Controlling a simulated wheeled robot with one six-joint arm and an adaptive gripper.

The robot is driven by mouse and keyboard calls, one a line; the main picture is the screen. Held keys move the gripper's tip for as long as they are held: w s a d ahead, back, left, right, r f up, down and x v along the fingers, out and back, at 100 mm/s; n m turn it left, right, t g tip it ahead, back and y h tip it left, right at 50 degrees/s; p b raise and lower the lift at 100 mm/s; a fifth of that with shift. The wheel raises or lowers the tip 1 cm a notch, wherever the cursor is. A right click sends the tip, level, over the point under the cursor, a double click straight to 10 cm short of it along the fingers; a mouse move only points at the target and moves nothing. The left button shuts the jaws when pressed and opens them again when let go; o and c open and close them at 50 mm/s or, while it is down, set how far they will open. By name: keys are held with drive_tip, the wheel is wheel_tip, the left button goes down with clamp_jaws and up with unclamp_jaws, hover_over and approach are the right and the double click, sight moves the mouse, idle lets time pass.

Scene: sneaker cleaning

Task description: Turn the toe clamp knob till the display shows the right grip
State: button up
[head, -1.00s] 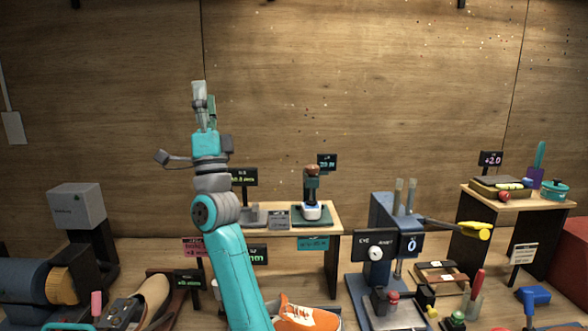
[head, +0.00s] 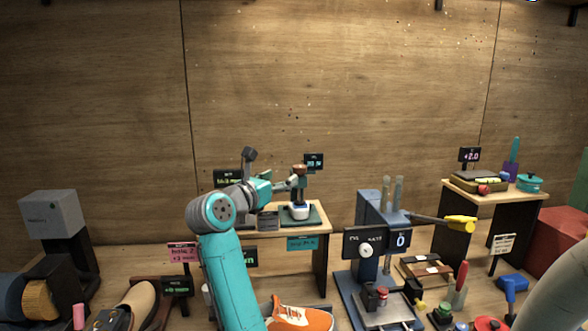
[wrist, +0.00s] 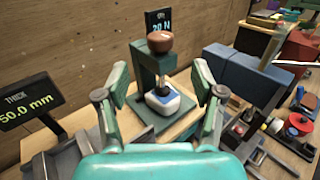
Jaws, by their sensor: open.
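A brown rounded knob (wrist: 160,42) tops a green stand (wrist: 143,62), with a white and blue block (wrist: 163,101) under its post. A small dark display (wrist: 158,22) behind the knob seems to read 20 N in the wrist view. In the head view the knob (head: 300,169) and display (head: 314,162) are small, on the back table. My gripper (wrist: 159,78) is open and empty, its fingers apart to either side of the stand in the wrist view. In the head view my gripper (head: 291,183) is beside the stand, close below the knob; contact cannot be told.
A thickness display (wrist: 29,102) reading 50.0 mm stands left of the stand. A blue press (head: 370,225) stands at the right front.

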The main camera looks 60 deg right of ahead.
sight(296, 169)
drive_tip(key=d, duration=1)
drive_tip(key=shift+w+d, duration=0.1)
drive_tip(key=shift+d, duration=0.1)
drive_tip(key=shift+c, duration=0.3)
drive_tip(key=c, duration=1.1)
